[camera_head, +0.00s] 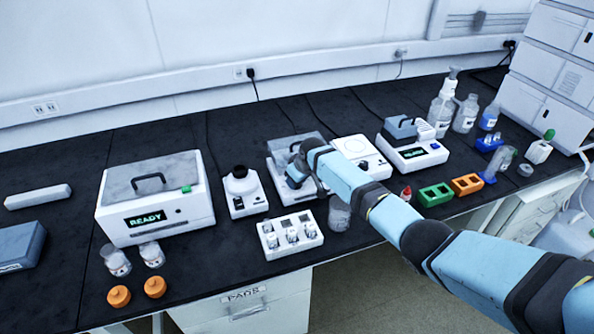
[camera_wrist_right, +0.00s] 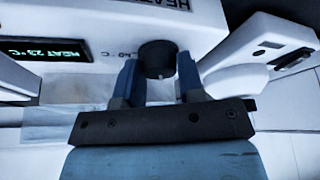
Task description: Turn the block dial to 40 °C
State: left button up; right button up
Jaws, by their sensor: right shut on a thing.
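The heating block (camera_head: 283,148), a white box with a grey lid and black handle, stands mid-bench in the head view. My right gripper (camera_wrist_right: 160,82) is shut on the dial, one finger on each side. The dial is hidden in the head view, where my right gripper (camera_head: 296,174) is at the block's front. My left gripper is not in view.
A white vial rack (camera_head: 289,251) and a clear jar (camera_head: 340,217) stand just in front of the block. A device with a black round top (camera_head: 238,179) is on its left, and a white flat-topped device (camera_head: 362,151) on its right, close to my arm.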

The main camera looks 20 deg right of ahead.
jog(key=shift+a+r+m+p, duration=0.1)
jog(key=shift+r+m+p, duration=0.3)
jog(key=shift+m, duration=0.1)
jog(key=shift+f+m+h+p, duration=0.1)
jog(key=shift+m+h+p, duration=0.4)
jog(key=shift+m+p, duration=0.3)
jog(key=m+h+p, duration=0.1)
jog(key=m, duration=0.1)
jog(key=shift+f+m+t, duration=0.1)
jog(key=shift+m+t, duration=0.2)
jog(key=shift+m, duration=0.1)
jog(key=shift+m+h+p, duration=0.3)
jog(key=shift+m+h, duration=0.1)
jog(key=shift+m, duration=0.7)
jog(key=shift+f+m+h, duration=0.1)
jog(key=shift+m+h, duration=0.2)
jog(key=shift+m, duration=0.3)
jog(key=o, duration=0.9)
